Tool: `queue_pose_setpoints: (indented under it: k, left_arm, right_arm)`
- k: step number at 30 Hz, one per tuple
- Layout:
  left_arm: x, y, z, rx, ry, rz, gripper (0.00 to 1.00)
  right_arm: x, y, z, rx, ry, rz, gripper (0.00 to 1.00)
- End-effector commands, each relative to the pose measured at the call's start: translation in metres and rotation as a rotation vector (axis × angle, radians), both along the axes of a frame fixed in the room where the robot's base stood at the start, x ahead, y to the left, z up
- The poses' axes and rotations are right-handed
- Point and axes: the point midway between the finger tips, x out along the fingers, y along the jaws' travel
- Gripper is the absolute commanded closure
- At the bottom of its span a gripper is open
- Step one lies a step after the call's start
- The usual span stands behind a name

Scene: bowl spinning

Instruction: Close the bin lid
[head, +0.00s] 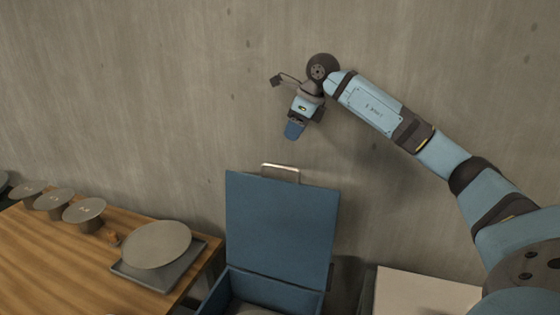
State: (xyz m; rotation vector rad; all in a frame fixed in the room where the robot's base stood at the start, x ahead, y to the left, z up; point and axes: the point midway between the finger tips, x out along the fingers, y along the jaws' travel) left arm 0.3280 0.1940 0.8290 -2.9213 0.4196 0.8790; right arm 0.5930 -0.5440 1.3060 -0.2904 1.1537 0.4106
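The blue bin (238,288) stands at the lower middle, cut off by the bottom edge of the view. Its flat blue lid (281,228) stands open, nearly upright, in front of the wall. A pale metal handle (280,173) sits at the top edge of the lid. My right gripper (293,131) is above the lid and handle, apart from both, with its blue tip pointing down. It is seen edge-on, so its opening cannot be told. My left gripper is out of view.
A wooden table (70,262) to the left of the bin holds a grey tray (188,272) with a round plate-like piece (156,245) and several round-topped grey items. A pale surface (420,294) lies to the right. A concrete wall (130,90) stands behind.

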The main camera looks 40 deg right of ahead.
Motion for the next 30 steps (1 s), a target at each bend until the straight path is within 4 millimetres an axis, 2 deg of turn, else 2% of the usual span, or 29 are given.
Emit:
queue_pose_setpoints:
  k: [3, 9, 15, 21, 28, 29, 30]
  left_arm:
    - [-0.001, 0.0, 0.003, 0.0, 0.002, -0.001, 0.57]
    - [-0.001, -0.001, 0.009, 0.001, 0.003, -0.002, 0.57]
    - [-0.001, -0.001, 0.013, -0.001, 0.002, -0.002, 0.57]
    - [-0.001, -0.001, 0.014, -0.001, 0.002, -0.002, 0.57]
    - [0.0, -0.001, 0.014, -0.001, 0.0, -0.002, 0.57]
    - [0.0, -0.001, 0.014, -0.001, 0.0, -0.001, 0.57]
    - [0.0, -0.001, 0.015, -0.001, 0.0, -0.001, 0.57]
  right_arm:
    - [0.009, 0.006, -0.025, 0.003, 0.005, 0.002, 0.62]
    - [0.024, 0.013, -0.064, 0.004, 0.003, 0.001, 0.62]
    - [0.034, 0.017, -0.09, 0.004, 0.002, 0.002, 0.62]
    - [0.038, 0.019, -0.101, 0.003, -0.001, 0.001, 0.62]
    - [0.038, 0.019, -0.102, 0.003, -0.001, 0.001, 0.62]
    - [0.038, 0.019, -0.102, 0.003, -0.001, 0.001, 0.64]
    - [0.038, 0.019, -0.101, 0.003, -0.001, 0.001, 0.73]
